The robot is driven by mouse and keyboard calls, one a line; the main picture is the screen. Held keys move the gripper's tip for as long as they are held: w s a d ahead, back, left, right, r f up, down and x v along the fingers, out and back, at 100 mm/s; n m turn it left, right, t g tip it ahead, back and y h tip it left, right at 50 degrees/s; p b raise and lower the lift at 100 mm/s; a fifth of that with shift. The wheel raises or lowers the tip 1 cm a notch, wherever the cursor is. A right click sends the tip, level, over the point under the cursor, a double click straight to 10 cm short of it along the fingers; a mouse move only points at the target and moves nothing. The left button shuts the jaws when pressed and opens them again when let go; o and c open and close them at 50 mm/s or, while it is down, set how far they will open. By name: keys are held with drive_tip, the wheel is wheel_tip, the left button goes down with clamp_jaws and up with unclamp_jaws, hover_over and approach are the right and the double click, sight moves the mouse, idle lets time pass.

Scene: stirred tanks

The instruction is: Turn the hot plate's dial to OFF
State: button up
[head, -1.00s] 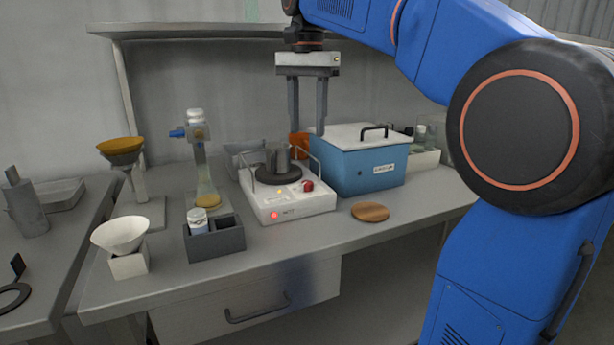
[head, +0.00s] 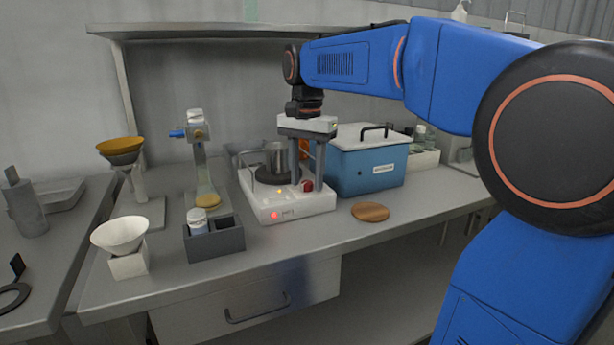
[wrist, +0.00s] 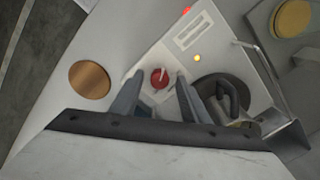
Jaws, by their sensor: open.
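The white hot plate (head: 280,208) stands on the bench with a metal vessel (head: 276,156) on its dark round top. Its red dial (head: 308,185) is at the front right corner; in the wrist view the dial (wrist: 160,77) shows a pale pointer line. A yellow light (wrist: 197,58) and a red light (head: 274,215) glow on the hot plate. My gripper (head: 308,182) points down over the dial, open. In the wrist view its fingers (wrist: 158,88) stand on both sides of the dial, apart from it. The dial's markings are too small to read.
A blue box (head: 365,170) with a white lid stands close on the right. A wooden disc (head: 370,212) lies in front of it. Wire guards (wrist: 262,65) rise beside the vessel.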

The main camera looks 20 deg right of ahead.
drive_tip(key=c, duration=1.1)
drive_tip(key=shift+o, duration=0.2)
drive_tip(key=shift+n, duration=0.3)
drive_tip(key=n, duration=0.9)
drive_tip(key=shift+n, duration=0.4)
drive_tip(key=n, duration=1.3)
drive_tip(key=shift+n, duration=0.3)
